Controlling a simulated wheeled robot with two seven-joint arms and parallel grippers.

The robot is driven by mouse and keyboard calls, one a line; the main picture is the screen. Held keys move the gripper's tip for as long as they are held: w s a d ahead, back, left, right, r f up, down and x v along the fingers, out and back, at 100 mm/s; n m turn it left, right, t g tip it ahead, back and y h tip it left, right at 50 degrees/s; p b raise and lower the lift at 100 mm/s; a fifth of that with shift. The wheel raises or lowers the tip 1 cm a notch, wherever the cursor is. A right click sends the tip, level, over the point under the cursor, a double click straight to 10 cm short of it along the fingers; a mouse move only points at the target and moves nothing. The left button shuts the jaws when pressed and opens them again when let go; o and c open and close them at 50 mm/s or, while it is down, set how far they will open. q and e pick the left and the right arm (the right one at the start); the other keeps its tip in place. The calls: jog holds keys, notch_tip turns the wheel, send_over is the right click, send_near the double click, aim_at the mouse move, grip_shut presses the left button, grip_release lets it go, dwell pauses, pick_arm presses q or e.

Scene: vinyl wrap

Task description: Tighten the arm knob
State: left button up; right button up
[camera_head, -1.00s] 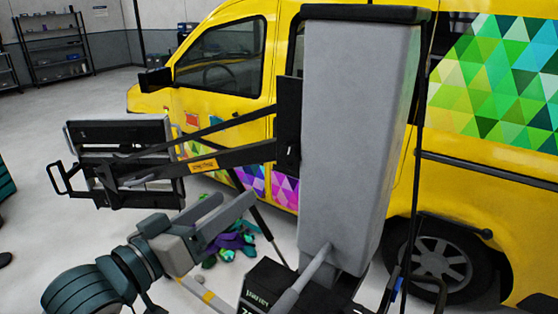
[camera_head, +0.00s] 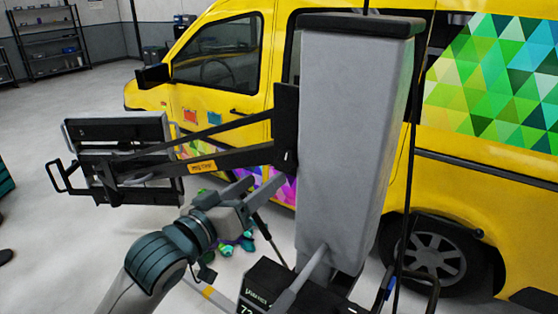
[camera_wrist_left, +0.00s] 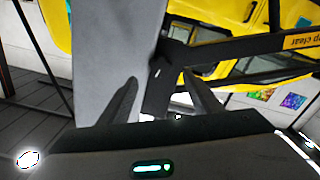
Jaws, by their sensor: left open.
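The black hinged arm (camera_head: 225,160) joins the grey column (camera_head: 345,150) at a dark bracket (camera_head: 286,125). A small pale detail (camera_head: 289,156) shows low on the bracket; I cannot tell whether it is the arm knob. My left gripper (camera_head: 258,187) is open and empty, just below and left of the bracket's lower end, fingers pointing toward the column. In the left wrist view, the left gripper (camera_wrist_left: 160,80) has its fingers on either side of the bracket (camera_wrist_left: 158,90), apparently short of it. The column (camera_wrist_left: 110,60) fills the left there. My right gripper is out of view.
A flat black-framed panel (camera_head: 120,165) is at the arm's left end. A yellow van (camera_head: 215,85) stands close behind the column. A black box (camera_head: 270,285) sits at the column's foot. Open floor is at left.

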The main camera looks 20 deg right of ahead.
aim_at(286, 163)
pick_arm(q)
jog(key=p+x, duration=0.2)
jog(key=x, duration=0.3)
jog(key=shift+w+d+r, duration=0.15)
jog(key=shift+w+d, duration=0.05)
jog(key=shift+d, duration=0.05)
jog(key=shift+p+x, duration=0.35)
jog(key=shift+x, duration=0.6)
jog(key=c, duration=1)
